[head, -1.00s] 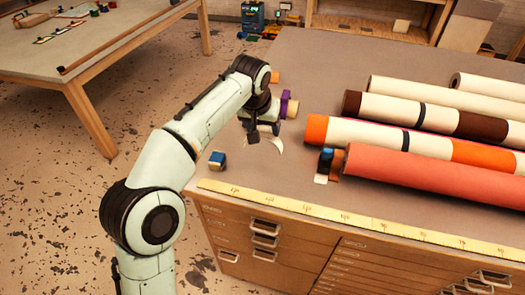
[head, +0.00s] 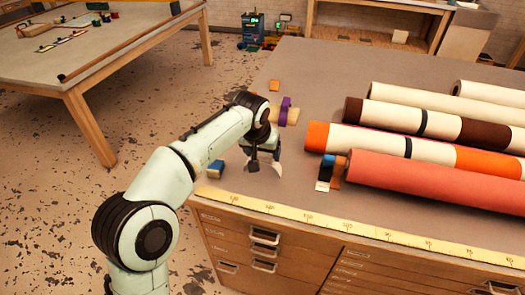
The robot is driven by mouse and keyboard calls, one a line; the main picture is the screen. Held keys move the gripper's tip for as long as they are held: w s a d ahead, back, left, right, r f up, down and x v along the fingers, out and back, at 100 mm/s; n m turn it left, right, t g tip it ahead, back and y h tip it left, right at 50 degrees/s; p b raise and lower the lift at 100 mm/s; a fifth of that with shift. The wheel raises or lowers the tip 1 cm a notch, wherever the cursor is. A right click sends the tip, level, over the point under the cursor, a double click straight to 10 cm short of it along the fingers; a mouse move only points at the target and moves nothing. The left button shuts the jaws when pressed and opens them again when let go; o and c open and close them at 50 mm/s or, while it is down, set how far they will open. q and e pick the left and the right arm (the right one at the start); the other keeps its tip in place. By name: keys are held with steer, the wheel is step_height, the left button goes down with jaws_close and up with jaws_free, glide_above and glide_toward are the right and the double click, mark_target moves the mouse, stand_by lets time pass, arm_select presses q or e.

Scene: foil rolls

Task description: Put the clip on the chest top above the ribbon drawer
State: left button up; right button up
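My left gripper (head: 264,164) points down low over the chest top (head: 300,62), near its front left corner. Two dark fingers seem apart; a small pale piece (head: 278,168) shows beside them, and I cannot tell whether it is touched. No clip is clearly identifiable. A small blue block (head: 215,168) lies left of the gripper. A blue, black and orange piece (head: 328,168) stands at the end of the coral roll. A purple band (head: 284,108) is around a tan piece behind the gripper. The drawers (head: 232,246) are at the front; their labels are too small to read. My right gripper is out of view.
Several rolls, including a coral one (head: 430,182), cover the right of the chest top. A yellow ruler strip (head: 350,226) runs along the front edge. An orange block (head: 274,86) lies farther back. A separate table (head: 100,60) stands at the upper left.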

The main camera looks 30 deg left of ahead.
arm_select(q)
steer(key=shift+o, duration=0.9)
steer(key=shift+r, duration=0.1)
steer(key=shift+r, duration=0.25)
steer(key=p+v, duration=0.2)
steer(key=v, duration=0.9)
steer(key=shift+r, duration=0.35)
steer(key=shift+s+d, duration=0.1)
steer(key=shift+s, duration=0.05)
